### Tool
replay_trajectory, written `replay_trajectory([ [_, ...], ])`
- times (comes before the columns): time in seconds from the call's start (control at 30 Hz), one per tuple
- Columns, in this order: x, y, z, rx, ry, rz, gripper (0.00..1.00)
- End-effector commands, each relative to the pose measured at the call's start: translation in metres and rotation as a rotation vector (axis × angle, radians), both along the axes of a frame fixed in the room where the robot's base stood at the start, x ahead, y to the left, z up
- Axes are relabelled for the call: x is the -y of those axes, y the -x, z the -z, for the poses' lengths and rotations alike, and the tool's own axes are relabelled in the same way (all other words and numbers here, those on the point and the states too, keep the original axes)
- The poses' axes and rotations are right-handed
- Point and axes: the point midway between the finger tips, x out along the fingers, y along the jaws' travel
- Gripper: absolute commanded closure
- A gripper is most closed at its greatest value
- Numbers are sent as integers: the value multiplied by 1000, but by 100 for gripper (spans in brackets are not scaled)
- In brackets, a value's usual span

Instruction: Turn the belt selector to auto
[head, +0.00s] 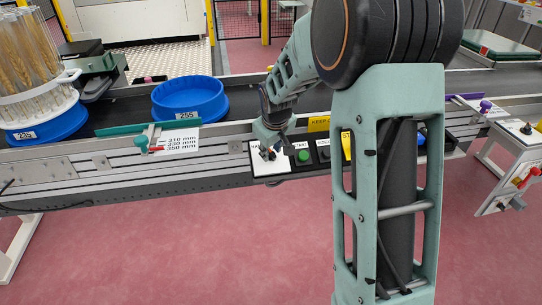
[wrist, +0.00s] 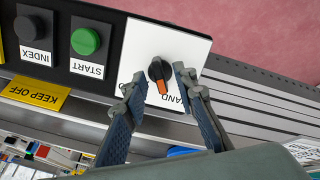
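The belt selector (wrist: 159,72) is a black round knob with an orange pointer on a white plate (wrist: 150,38). In the wrist view the pointer is aimed down and slightly right, toward the printed label side. The label is partly covered by a finger; only "AND" reads clearly. My gripper (wrist: 159,76) is open, one fingertip on each side of the knob, with a visible gap to it on both sides. In the head view my gripper (head: 270,150) is over the white plate (head: 271,168) and largely hides the knob.
A green START button (wrist: 86,41) and a black INDEX button (wrist: 26,29) sit beside the plate. A yellow KEEP OFF sign (wrist: 36,94) is on the rail.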

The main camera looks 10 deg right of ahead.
Motion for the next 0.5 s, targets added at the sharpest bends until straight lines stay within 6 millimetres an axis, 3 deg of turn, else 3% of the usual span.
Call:
replay_trajectory([
  [0.13,1,-6,14,-1,0,1,74],
  [0.5,1,-8,16,1,0,1,76],
])
